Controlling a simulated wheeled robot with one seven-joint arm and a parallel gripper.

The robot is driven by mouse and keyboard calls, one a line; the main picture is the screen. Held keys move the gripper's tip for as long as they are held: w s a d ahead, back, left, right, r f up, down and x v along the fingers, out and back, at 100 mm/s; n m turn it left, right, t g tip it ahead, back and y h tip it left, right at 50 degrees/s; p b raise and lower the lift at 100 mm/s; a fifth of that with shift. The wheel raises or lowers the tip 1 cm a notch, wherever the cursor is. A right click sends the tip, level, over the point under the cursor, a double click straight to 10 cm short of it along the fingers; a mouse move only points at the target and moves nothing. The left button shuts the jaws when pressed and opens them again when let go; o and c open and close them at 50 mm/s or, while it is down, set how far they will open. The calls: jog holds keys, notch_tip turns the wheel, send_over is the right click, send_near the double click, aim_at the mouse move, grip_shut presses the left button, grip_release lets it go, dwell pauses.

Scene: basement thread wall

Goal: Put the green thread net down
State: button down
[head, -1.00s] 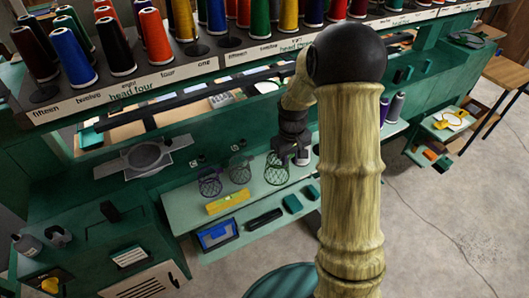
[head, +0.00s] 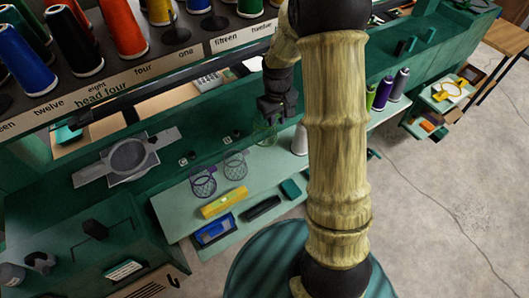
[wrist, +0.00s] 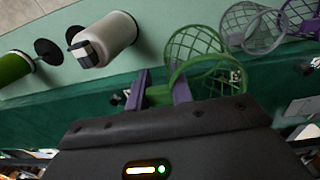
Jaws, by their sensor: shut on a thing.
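My gripper (head: 272,112) is above the back part of the pale green shelf (head: 180,210) in the head view. The green thread net (head: 264,137), an open wire basket, hangs just under it, faint and partly hidden. In the wrist view my gripper (wrist: 160,88) has its purple fingers at the net's near side, and the green net (wrist: 178,50) reaches past the right finger. The jaws are shut on the net; the exact contact is hard to see. The net looks raised off the shelf, but its height is unclear.
A purple net (head: 203,182) and a grey net (head: 235,166) stand left on the shelf. A white spool (head: 299,141) stands to the right. A yellow level (head: 224,202) lies in front. The spool rack (head: 150,75) overhangs behind.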

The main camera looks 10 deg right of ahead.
aim_at(276, 132)
jog(key=f, duration=0.3)
jog(key=f+p, duration=0.1)
jog(key=f, duration=0.2)
jog(key=shift+w+a+p, duration=0.1)
jog(key=shift+w+p, duration=0.1)
jog(key=shift+p, duration=0.1)
jog(key=shift+s+r, duration=0.1)
jog(key=shift+s, duration=0.15)
jog(key=shift+f+p, duration=0.7)
jog(key=shift+f, duration=1.45)
